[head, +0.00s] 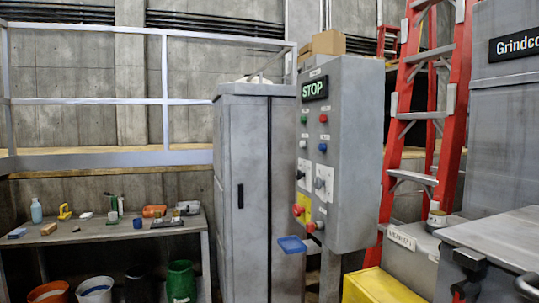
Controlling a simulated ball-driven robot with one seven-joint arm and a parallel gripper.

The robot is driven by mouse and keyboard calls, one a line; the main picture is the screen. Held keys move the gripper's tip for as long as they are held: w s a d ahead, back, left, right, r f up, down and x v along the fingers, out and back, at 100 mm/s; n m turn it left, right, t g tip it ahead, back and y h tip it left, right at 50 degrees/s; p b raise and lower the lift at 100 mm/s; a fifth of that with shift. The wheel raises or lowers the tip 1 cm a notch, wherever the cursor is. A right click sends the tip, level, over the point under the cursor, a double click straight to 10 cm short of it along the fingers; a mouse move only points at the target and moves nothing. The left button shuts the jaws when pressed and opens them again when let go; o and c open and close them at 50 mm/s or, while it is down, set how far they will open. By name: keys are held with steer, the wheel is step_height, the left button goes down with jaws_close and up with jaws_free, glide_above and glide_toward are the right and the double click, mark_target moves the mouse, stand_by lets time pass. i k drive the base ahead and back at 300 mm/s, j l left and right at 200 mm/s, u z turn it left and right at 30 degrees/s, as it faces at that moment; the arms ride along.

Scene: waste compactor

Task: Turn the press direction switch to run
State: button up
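A grey control panel box (348,150) stands right of the middle, its face turned to the left and seen at a slant. Lower down are two dark rotary switches on pale plates, a left one (300,174) and a right one (319,183). Red knobs (298,210) sit by a yellow plate at the bottom. The labels are too small to read, so I cannot tell which switch is press direction or its setting. My gripper is not in view.
A tall grey cabinet (240,190) stands left of the panel. A blue tray-like object (292,244) juts out below the panel. A red ladder (425,100), a yellow box (380,287) and grey machinery (500,240) crowd the right. A cluttered workbench (100,230) stands at left.

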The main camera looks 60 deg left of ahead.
mark_target(299, 174)
steer(key=u, duration=1.25)
steer(key=i+j, duration=0.15)
steer(key=i, duration=0.15)
